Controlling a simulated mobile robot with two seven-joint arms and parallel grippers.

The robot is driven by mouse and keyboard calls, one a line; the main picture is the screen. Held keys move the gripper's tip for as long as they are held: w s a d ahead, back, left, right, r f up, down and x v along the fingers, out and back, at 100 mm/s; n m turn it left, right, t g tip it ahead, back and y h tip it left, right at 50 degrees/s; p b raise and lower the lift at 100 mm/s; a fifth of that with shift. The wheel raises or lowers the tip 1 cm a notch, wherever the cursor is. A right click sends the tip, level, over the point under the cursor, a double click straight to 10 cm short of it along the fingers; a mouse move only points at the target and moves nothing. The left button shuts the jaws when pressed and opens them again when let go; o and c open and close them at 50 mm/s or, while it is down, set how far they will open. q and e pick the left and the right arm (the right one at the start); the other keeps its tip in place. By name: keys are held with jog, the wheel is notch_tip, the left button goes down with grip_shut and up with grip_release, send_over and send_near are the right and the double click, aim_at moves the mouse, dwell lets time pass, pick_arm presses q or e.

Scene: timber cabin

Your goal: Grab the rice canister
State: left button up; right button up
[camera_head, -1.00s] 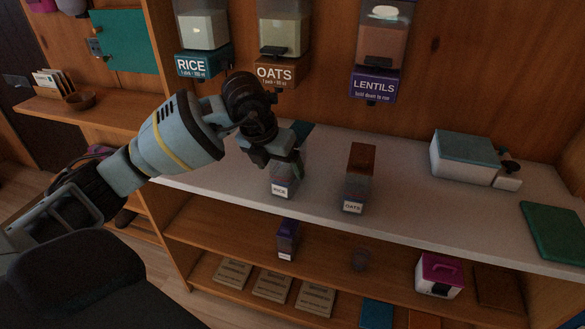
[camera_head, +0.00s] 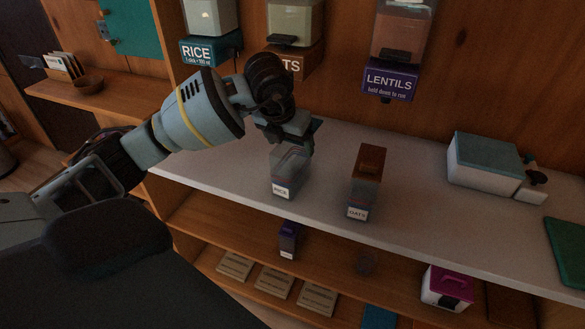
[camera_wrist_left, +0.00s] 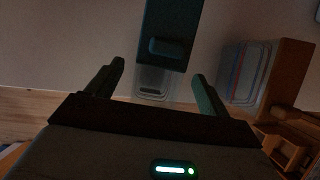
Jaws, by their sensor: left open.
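The rice canister (camera_head: 287,173) stands upright on the pale counter, a clear box with a white RICE label. Its top is hidden behind my left gripper (camera_head: 291,148) in the head view. The left wrist view shows its teal lid (camera_wrist_left: 172,32) and clear body (camera_wrist_left: 150,84). My left gripper (camera_wrist_left: 158,72) is open, its fingers apart on either side of the clear body in that picture. I cannot tell whether they touch it. My right gripper is not in view.
The oats canister (camera_head: 366,182), brown-lidded, stands just right of the rice canister and shows in the wrist view (camera_wrist_left: 268,75). Wall dispensers, including lentils (camera_head: 390,80), hang above the counter (camera_head: 420,190). A teal-lidded white box (camera_head: 486,165) stands right. A lower shelf holds several things.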

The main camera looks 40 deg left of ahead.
aim_at(293, 151)
pick_arm(q)
jog(key=shift+x, duration=2.55)
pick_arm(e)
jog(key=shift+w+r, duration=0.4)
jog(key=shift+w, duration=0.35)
pick_arm(q)
jog(key=shift+w, duration=0.15)
jog(key=shift+r, duration=0.1)
jog(key=c, duration=1.1)
jog(key=shift+c, duration=0.3)
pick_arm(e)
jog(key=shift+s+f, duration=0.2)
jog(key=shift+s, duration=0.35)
pick_arm(q)
jog(key=shift+r, duration=0.1)
